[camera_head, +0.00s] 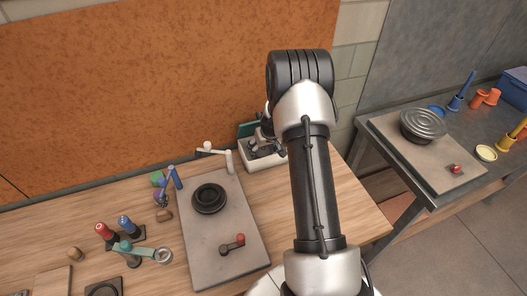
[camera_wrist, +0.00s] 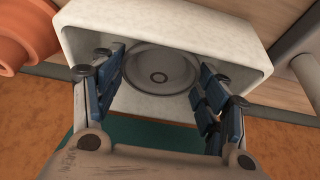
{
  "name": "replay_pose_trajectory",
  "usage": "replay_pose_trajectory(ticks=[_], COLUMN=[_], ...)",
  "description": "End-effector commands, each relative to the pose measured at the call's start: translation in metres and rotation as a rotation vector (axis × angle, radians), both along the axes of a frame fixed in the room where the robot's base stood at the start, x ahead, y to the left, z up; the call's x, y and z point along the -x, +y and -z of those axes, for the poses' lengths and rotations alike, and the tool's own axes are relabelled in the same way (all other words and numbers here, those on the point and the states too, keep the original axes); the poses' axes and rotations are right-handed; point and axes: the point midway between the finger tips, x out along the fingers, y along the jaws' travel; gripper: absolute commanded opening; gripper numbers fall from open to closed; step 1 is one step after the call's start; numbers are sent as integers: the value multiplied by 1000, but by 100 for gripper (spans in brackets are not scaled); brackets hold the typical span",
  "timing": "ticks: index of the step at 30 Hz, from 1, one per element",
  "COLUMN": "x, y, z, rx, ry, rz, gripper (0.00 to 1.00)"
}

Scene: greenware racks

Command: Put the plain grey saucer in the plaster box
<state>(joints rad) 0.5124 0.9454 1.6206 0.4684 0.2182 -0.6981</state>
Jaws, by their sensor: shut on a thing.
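The white plaster box (camera_wrist: 95,20) fills the middle of the wrist view. It also shows in the head view (camera_head: 268,160), partly behind my arm. The plain grey saucer (camera_wrist: 160,72) is between my fingers, within the outline of the box's opening. I cannot tell whether its underside touches the box floor. My gripper (camera_wrist: 163,78) is shut on the saucer, with blue-padded fingers at its left and right sides. My arm hides most of the gripper and the saucer in the head view.
A teal thing (camera_wrist: 150,132) lies beside the box. An orange-brown round thing (camera_wrist: 28,35) is close to its left in the wrist view. A board (camera_head: 215,262) holding a dark round dish (camera_head: 209,198) lies on the wooden table. A second table with a ridged dish (camera_head: 423,124) stands right.

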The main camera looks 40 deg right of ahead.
Motion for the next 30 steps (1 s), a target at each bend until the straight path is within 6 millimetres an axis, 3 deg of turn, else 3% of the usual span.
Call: replay_pose_trajectory(ticks=[1,3,16,17,25,30], x=[0,-3,-4,-4,-4,-4], y=[0,-1,-1,-1,-1,-1], z=[12,19,23,22,21,21], rx=[-1,0,1,0,1,1], ry=[1,0,-1,0,-1,-1], rz=[1,-1,0,0,-1,-1], gripper=[42,42,42,69,87,87])
